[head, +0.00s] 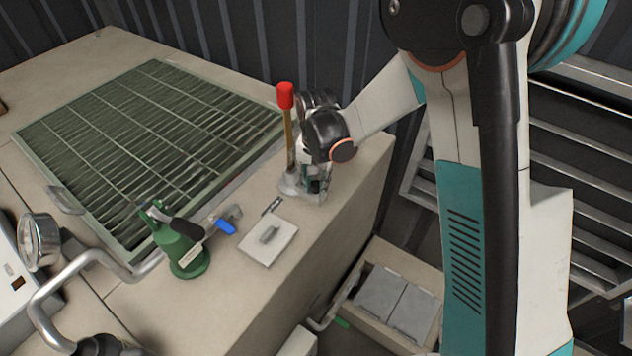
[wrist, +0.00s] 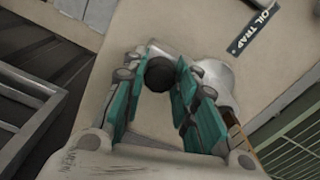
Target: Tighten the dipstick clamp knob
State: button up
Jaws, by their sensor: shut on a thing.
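The dipstick stands upright with a red grip (head: 286,95) on a brass-coloured rod (head: 290,140), set in a pale metal base (head: 289,184) on the bench. My gripper (head: 317,186) is just to its right, pointing down, low over the bench top. In the wrist view, the black round clamp knob (wrist: 160,74) sits between the teal fingers of my gripper (wrist: 163,68), which are shut on it. The pale base (wrist: 217,75) is right beside the fingers. The knob is hidden by my gripper in the head view.
An "OIL TRAP" label (wrist: 251,31) lies near the base. A square plate with a handle (head: 268,239), a green pump-like device (head: 181,249) and a large green grating (head: 150,140) are on the bench. The bench's right edge is close to my gripper.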

aim_at(316, 184)
dwell(0.3)
jog(key=o, duration=1)
jog(key=shift+o, duration=0.2)
notch_tip(316, 184, up, 12)
